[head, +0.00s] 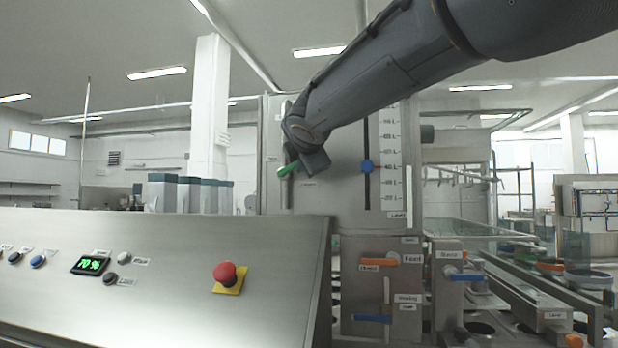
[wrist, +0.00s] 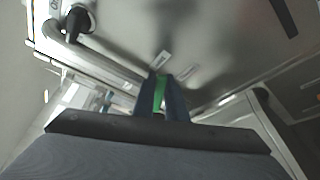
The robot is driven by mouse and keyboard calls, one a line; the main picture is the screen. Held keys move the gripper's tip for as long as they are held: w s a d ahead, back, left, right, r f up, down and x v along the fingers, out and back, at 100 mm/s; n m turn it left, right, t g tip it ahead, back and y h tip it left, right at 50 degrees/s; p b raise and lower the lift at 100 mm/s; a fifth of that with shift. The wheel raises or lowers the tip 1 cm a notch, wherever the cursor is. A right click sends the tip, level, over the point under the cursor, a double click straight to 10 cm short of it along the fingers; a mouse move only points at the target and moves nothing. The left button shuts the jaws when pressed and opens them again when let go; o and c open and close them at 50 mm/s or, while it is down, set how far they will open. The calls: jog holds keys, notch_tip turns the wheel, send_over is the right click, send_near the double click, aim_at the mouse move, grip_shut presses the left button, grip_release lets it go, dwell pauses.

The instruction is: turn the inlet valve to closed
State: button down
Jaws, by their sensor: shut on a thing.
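A green lever handle (head: 287,170) shows at the left side of the upright steel panel, at the end of my arm. I take it for the inlet valve's handle, but the small label beside it is too small to read. In the head view it slants slightly, with its right end a little higher. My gripper (wrist: 162,92) is shut on the green handle (wrist: 160,95), which shows between its two dark fingers in the wrist view. My wrist hides part of the valve in the head view, so its exact setting cannot be told.
A sloping console with a red emergency button (head: 225,272) and a green display (head: 90,264) stands at the front left. Orange (head: 379,262) and blue (head: 373,318) levers sit on the lower panel. A blue slider (head: 367,166) is right of my gripper. A conveyor runs at the right.

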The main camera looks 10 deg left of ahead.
jog(key=f+m+b, duration=0.1)
jog(key=b, duration=0.4)
jog(key=f+m+t+y+b, duration=0.1)
jog(key=b, duration=0.3)
jog(key=f+m+b, duration=0.1)
jog(key=m+b, duration=0.1)
jog(key=b, duration=0.3)
jog(key=shift+d+t+y+b, duration=0.25)
jog(key=shift+t+y+b, duration=0.05)
jog(key=shift+t, duration=0.1)
jog(key=shift+m+b, duration=0.5)
jog(key=shift+b, duration=0.35)
jog(key=c, duration=1.8)
grip_release()
jog(key=shift+r, duration=0.1)
jog(key=shift+s+d, duration=0.1)
jog(key=v, duration=0.7)
jog(key=shift+s+b, duration=0.35)
jog(key=shift+b, duration=0.1)
